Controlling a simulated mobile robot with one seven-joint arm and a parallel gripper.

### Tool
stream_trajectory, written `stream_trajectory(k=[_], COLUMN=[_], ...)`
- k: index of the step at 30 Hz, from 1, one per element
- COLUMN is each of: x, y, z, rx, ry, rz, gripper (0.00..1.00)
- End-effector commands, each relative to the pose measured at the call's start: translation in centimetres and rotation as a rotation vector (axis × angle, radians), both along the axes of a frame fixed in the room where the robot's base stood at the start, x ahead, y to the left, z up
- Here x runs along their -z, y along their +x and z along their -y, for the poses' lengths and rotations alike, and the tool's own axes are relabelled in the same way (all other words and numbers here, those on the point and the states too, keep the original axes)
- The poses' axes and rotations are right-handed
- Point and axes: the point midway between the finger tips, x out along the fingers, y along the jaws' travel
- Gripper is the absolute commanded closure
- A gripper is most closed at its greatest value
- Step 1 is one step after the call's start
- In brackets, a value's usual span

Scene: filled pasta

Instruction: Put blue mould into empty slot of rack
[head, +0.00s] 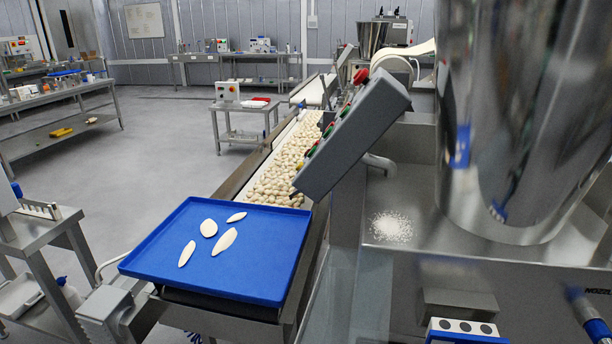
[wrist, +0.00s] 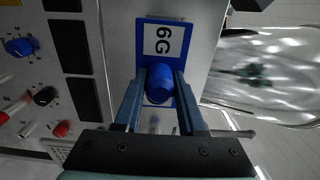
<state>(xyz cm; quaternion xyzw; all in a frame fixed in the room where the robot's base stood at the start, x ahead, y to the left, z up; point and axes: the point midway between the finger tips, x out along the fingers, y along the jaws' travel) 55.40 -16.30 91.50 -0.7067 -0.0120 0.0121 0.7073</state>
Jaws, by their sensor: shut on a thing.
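In the wrist view my gripper (wrist: 160,84) is shut on the round blue knob of the blue mould (wrist: 143,42). The mould is a flat blue plate with a white label reading "6G", which appears turned on its side. A grey metal surface lies behind it; I cannot tell whether the mould touches it. Several dark rectangles (wrist: 76,91) stand in a column to the left of the mould. They may be openings, but I cannot tell whether they are the rack's slots. The head view shows neither the mould nor my gripper clearly.
A control panel (wrist: 22,95) with knobs is at the left of the wrist view. A shiny steel hopper (head: 510,130) stands close at the right. A blue tray (head: 255,255) holds several white pieces beside a conveyor (head: 285,165) full of pasta. Open floor lies left.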

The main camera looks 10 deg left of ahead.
Motion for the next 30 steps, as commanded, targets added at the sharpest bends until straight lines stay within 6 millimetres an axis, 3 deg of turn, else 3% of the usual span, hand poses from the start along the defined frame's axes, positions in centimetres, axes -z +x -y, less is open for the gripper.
stream_trajectory(k=[18,30], x=[-0.2,-0.2], y=[-2.4,-2.7], z=[0.1,0.1], rx=[0.001,0.001], ry=[-0.001,-0.002], rz=[0.003,0.004], gripper=[1.0,1.0])
